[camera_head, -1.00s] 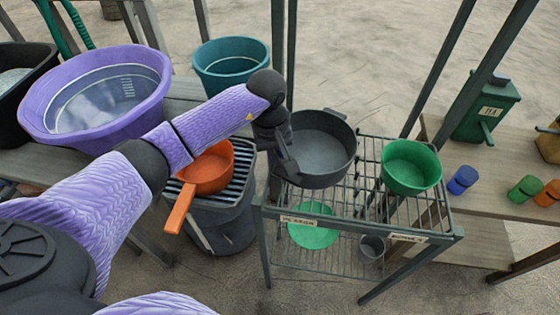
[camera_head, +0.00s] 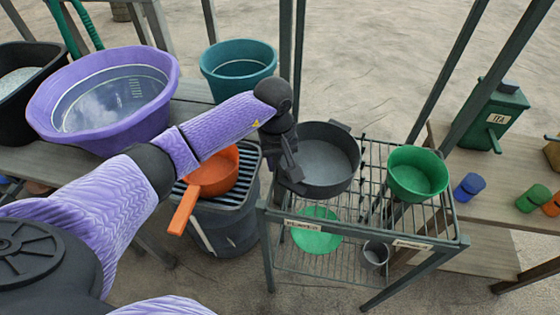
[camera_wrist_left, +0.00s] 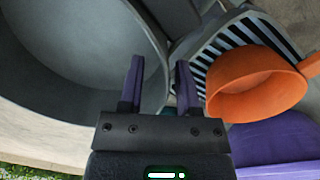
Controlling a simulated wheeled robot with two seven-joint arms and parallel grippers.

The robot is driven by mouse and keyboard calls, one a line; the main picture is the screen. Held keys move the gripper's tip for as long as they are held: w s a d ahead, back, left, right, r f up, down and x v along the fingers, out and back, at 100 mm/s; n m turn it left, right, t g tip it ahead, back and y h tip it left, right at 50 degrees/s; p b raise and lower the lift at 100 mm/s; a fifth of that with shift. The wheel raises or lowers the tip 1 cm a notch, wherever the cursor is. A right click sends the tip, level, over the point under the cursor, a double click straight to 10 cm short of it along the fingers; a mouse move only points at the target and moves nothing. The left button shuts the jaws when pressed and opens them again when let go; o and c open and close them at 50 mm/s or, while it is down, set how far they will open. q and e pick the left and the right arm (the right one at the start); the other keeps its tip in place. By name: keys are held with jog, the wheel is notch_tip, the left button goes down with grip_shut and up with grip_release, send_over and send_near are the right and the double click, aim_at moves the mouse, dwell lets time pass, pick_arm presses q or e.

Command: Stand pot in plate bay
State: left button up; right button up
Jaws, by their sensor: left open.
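The dark grey pot (camera_head: 328,160) rests upright on the left part of the wire rack's top (camera_head: 373,208), beside a green pot (camera_head: 418,174). A label (camera_head: 303,225) on the rack's front edge below the dark pot is too small to read surely. My left gripper (camera_head: 292,180) is at the dark pot's left side, pointing down. In the left wrist view the open gripper (camera_wrist_left: 158,82) has one finger over the pot's inside (camera_wrist_left: 70,60) and one outside its wall. Whether either finger touches the wall cannot be told. My right gripper is out of view.
An orange pan (camera_head: 213,172) sits on a slatted dark bin (camera_head: 228,225) left of the rack. A green plate (camera_head: 316,232) and a grey cup (camera_head: 375,253) are on the lower shelf. Upright posts (camera_head: 298,60) stand behind the rack. A purple tub (camera_head: 102,128) is at left.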

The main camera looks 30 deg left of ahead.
pick_arm(q)
notch_tip(320, 180, up, 11)
jog(key=p, duration=0.2)
jog(key=shift+s+a, duration=0.25)
jog(key=shift+a, duration=0.05)
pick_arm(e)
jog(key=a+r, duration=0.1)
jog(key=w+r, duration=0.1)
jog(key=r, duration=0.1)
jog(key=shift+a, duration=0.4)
pick_arm(q)
jog(key=shift+f, duration=0.1)
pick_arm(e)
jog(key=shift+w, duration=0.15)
